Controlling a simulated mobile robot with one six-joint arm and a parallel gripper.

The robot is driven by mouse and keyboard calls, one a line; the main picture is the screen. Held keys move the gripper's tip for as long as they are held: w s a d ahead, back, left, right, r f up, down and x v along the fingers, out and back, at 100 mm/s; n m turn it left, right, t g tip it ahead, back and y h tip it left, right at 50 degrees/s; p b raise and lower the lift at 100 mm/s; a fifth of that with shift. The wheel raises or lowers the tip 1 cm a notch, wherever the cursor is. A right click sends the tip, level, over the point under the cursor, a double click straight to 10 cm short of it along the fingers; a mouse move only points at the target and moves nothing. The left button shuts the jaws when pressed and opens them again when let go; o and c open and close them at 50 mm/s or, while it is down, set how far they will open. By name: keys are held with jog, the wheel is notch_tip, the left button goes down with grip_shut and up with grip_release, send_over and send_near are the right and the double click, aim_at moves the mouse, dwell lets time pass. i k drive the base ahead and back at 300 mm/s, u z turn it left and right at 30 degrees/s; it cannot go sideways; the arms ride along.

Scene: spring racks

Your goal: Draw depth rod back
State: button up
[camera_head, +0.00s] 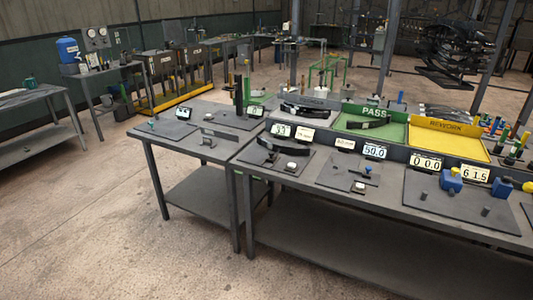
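A grey workbench (345,262) runs across the middle and right, with several gauging stations and small displays on its top. I cannot tell for sure which part is the depth rod. A blue block with a yellow knob (451,180) stands on the right-hand plate (437,205), behind a short dark peg (423,196). A second blue block (502,187) stands to its right. Displays near them read 00.0 (427,162) and 61.5 (475,174). Another display (375,151) reads 50.0, above a plate with small knobs. My gripper is not in view.
A green PASS tray (372,135) and a yellow REWORK tray (446,145) stand along the bench's back. A smaller table (190,148) adjoins it at left. Open concrete floor (90,215) lies to the left and in front. Racks and benches stand farther back.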

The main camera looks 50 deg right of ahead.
aim_at(272, 158)
jog(key=z, duration=0.15)
jog(key=i, duration=0.95)
jog(key=u, duration=0.1)
